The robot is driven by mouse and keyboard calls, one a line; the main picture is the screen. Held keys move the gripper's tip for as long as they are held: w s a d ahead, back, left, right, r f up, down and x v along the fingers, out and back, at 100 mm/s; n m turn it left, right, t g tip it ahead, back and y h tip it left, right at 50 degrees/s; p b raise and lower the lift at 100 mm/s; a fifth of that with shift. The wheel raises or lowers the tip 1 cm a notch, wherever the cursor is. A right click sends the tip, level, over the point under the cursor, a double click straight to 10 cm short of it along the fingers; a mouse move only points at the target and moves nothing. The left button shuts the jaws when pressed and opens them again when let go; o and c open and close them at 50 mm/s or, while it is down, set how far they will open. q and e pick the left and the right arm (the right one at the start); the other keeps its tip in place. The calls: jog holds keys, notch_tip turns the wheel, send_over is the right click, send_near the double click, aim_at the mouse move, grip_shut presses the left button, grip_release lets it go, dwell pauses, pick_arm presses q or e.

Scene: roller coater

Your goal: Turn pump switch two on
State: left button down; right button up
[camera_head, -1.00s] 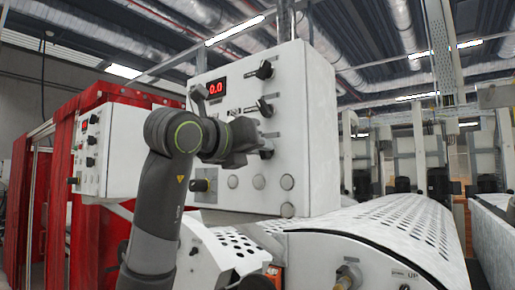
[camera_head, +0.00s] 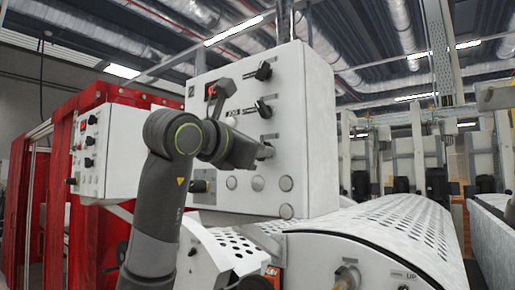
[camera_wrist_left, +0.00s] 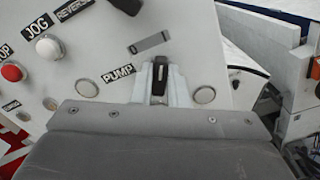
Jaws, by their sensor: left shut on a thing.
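The white control panel (camera_head: 295,110) carries a column of black rotary switches on its front. The upper switch (camera_head: 264,70) and the middle switch (camera_head: 263,108) are in plain sight. My left gripper (camera_head: 266,151) is at the lower switch, which its tip mostly hides. In the left wrist view the gripper (camera_wrist_left: 161,85) is shut on a black switch knob (camera_wrist_left: 160,72), one finger on each side. A PUMP label (camera_wrist_left: 118,73) is beside that knob. Which pump number it is cannot be read. My right gripper is not in view.
White round buttons (camera_head: 257,183) sit below the switches. The red display (camera_head: 212,90) is partly covered by my wrist. A perforated roller cover (camera_head: 390,225) lies at the lower right, and a second panel (camera_head: 103,150) stands at the left.

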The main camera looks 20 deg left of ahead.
pick_arm(q)
jog(key=shift+m, duration=0.3)
jog(key=c, duration=1.4)
grip_release()
jog(key=shift+c, duration=0.2)
jog(key=b+v, duration=0.6)
jog(key=v, duration=1.1)
jog(key=shift+s+b, duration=0.25)
jog(key=shift+b, duration=0.1)
